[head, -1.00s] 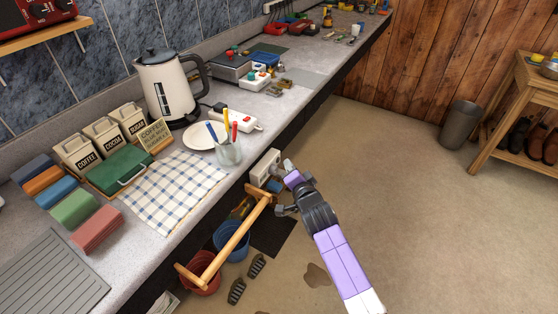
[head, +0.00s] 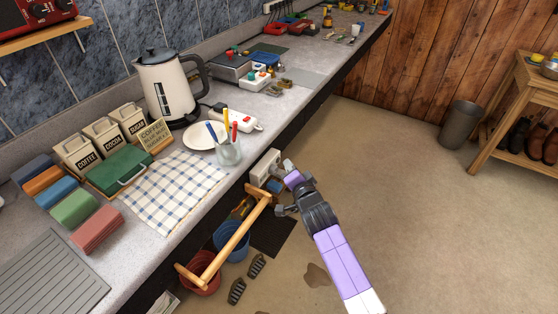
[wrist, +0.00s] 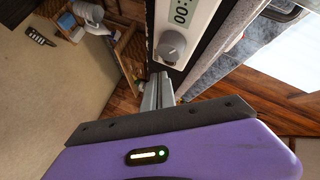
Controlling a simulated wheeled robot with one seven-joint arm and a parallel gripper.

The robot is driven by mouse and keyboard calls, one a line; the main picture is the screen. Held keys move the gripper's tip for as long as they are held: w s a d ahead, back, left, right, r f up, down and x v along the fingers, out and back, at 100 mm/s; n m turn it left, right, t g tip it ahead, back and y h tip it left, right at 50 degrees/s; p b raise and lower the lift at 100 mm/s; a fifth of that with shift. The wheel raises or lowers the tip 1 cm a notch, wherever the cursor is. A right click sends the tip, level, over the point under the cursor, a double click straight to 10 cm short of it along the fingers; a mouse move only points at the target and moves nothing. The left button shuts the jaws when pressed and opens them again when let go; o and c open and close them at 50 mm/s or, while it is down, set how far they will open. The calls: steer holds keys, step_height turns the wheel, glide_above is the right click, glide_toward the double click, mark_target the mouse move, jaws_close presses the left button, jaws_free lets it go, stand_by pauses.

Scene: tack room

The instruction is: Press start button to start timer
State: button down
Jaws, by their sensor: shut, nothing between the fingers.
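The timer (head: 265,167) is a pale box on the front face of the counter in the head view. In the wrist view the timer (wrist: 188,22) shows part of a display with zeros and a round grey knob (wrist: 172,46). I cannot make out a separate start button. My gripper (wrist: 160,88) is shut and empty, its fingertips just below the knob in the wrist view. In the head view my gripper (head: 279,188) is close in front of the timer; I cannot tell whether it touches.
A wooden rail (head: 235,240) juts out below the counter (head: 120,270), near my arm. A blue bucket (head: 231,245) and a red bucket (head: 203,283) stand under it. A glass with pens (head: 229,152) stands on the counter above. The floor to the right is open.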

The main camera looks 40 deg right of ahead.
steer(key=shift+w+a+f+b, duration=0.1)
steer(key=shift+w+b, duration=0.2)
steer(key=shift+b, duration=0.3)
steer(key=shift+w+a+b, duration=0.15)
steer(key=shift+w+b, duration=0.25)
steer(key=shift+b, duration=0.1)
stand_by(0.6)
steer(key=shift+s+d+p, duration=0.25)
steer(key=shift+s+p, duration=0.25)
steer(key=shift+s, duration=0.2)
steer(key=s+d+p, duration=0.2)
steer(key=s+p, duration=0.2)
steer(key=s, duration=0.1)
steer(key=shift+s, duration=0.35)
stand_by(0.9)
